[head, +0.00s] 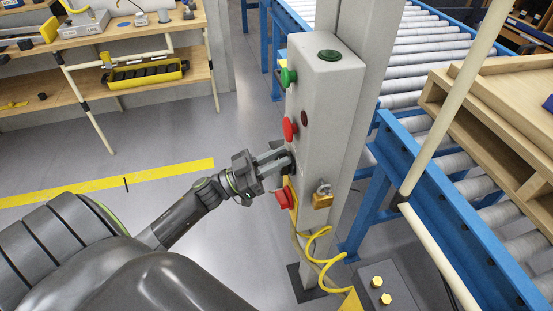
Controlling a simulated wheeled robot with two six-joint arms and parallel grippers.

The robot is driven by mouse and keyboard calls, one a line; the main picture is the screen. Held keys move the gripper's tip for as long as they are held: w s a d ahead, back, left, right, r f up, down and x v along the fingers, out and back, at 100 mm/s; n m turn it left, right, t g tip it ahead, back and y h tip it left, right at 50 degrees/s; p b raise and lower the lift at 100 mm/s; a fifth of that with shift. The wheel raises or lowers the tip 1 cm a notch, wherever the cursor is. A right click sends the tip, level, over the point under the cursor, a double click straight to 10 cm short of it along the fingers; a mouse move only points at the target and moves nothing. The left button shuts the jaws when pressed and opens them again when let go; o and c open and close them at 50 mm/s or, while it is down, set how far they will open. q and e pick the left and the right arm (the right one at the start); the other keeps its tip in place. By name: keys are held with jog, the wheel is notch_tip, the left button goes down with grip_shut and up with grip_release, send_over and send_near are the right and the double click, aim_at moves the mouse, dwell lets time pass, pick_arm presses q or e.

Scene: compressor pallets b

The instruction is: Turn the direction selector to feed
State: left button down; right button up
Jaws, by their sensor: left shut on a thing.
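The grey control box (327,95) stands upright on a post in the middle of the head view. My left gripper (286,160) is at the box's left-hand face, between a red button (290,129) above and a larger red button (284,199) below. Its fingers are shut on a small dark part there, which seems to be the direction selector. The fingers hide most of it, so I cannot read its position or any labels. My right gripper is not in view.
A green button (288,77) and a brass padlock (322,200) are also on the box. A yellow coiled cable (318,258) hangs below. A blue-framed roller conveyor (432,195) stands right, with a wooden pallet (500,125). Floor left of the box is clear.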

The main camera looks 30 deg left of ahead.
pick_arm(q)
jog(key=shift+s+f, duration=0.1)
jog(key=shift+f, duration=0.3)
jog(key=shift+f+m, duration=0.1)
jog(key=shift+m, duration=0.3)
jog(key=m+g+h+b, duration=0.1)
jog(key=m, duration=0.2)
jog(key=m+g+b, duration=0.1)
jog(key=m+g, duration=0.1)
jog(key=m, duration=0.1)
jog(key=m+g+h+b, duration=0.1)
jog(key=m, duration=0.2)
jog(key=shift+s+d+f+h+b, duration=0.2)
jog(key=shift+s+d+h+b, duration=0.1)
jog(key=shift+s+d, duration=0.1)
jog(key=shift+d+m+g, duration=0.1)
jog(key=shift+m+g, duration=0.5)
jog(key=shift+m, duration=0.7)
